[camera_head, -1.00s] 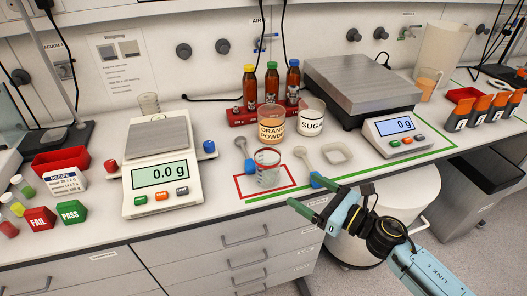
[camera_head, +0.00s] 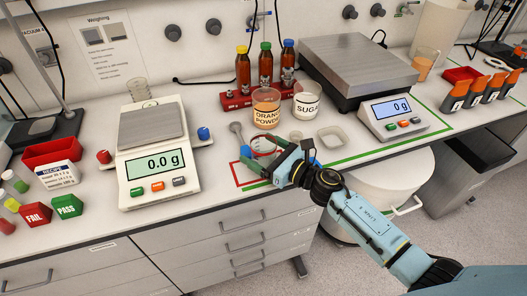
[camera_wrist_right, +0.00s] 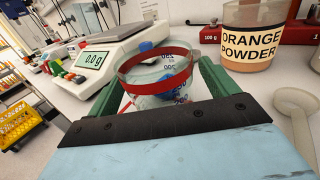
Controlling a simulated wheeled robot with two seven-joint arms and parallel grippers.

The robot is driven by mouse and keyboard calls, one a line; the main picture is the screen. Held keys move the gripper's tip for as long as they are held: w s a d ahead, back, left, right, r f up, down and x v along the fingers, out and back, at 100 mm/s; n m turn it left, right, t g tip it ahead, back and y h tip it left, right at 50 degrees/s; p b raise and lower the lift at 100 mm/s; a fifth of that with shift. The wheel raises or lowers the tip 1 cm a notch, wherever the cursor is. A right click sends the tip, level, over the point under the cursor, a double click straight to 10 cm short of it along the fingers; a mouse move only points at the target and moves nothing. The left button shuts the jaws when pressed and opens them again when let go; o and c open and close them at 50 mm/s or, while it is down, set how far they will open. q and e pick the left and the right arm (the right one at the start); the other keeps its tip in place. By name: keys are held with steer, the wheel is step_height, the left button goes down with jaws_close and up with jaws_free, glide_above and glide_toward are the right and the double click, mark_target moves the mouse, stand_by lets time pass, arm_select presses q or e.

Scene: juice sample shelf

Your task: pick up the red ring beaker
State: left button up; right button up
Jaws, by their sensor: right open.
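The red ring beaker, a clear glass beaker with a red band at its rim and blue marks, stands on the bench inside the red taped square. In the head view only its red rim (camera_head: 263,146) shows clearly; my right gripper hides most of the rest. In the right wrist view the beaker (camera_wrist_right: 160,78) is upright between the two green fingers. My right gripper (camera_head: 262,163) is open, with its fingers on either side of the beaker. My left gripper is not in view.
The orange powder jar (camera_head: 266,108) and sugar jar (camera_head: 307,100) stand just behind. The small scale (camera_head: 152,150) is further left, the large scale (camera_head: 360,75) to the right.

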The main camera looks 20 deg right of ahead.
steer(key=shift+x, duration=0.8)
steer(key=shift+c, duration=0.5)
steer(key=c, duration=1)
steer(key=shift+r, duration=0.1)
